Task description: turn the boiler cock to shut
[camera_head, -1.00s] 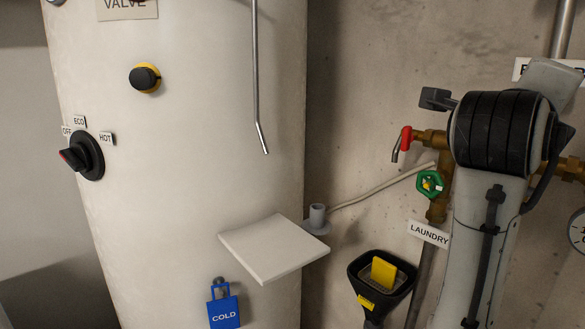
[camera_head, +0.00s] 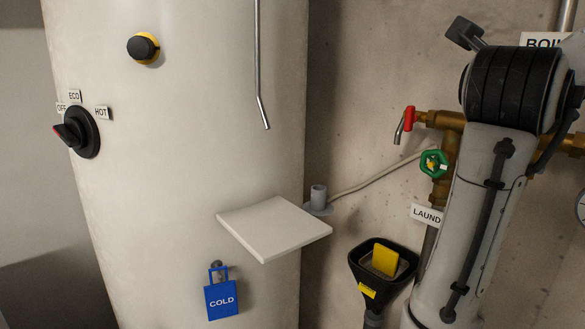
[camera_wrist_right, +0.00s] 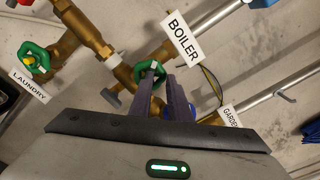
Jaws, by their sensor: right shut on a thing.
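The boiler cock (camera_wrist_right: 148,74) has a green handle on a brass pipe, beside the BOILER sign (camera_wrist_right: 184,36) in the right wrist view. My right gripper (camera_wrist_right: 162,92) has its dark fingers close together, shut on the green handle, and they cover part of it. In the head view my right arm stands at the right and hides the boiler cock; part of the BOILER sign (camera_head: 545,40) shows above it. My left gripper is in neither view.
The laundry cock (camera_head: 433,163) has a similar green wheel, also in the right wrist view (camera_wrist_right: 34,60). A red-handled tap (camera_head: 408,120) sits above it. A white shelf (camera_head: 272,228), a black-and-yellow funnel (camera_head: 383,262) and a blue COLD tag (camera_head: 221,298) are left of my arm.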

